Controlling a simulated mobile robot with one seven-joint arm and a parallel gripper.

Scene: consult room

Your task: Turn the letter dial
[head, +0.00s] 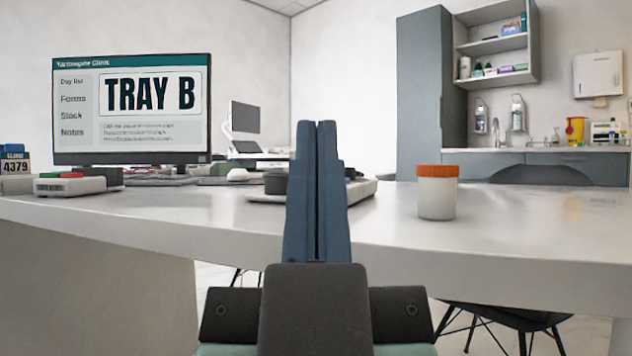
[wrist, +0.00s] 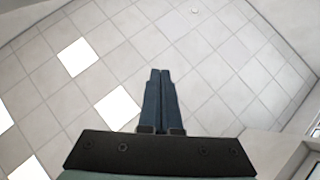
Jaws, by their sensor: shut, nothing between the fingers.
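My gripper (head: 317,126) stands upright in the middle of the head view, its two blue fingers together and empty, in front of the desk edge. In the wrist view my gripper (wrist: 160,72) points toward the ceiling tiles. Behind the fingers, a dark round knob-like part (head: 275,184) sits on a light flat base (head: 262,198); it may be the letter dial. The fingers hide much of it, and no letters can be read on it. A monitor (head: 133,110) at the left reads "TRAY B".
An orange-lidded jar (head: 437,192) stands on the desk (head: 530,225) at the right, with bare desktop around it. A small box with red and green parts (head: 70,184) and a "4379" block (head: 15,168) are at far left. A dark chair (head: 510,318) is under the desk.

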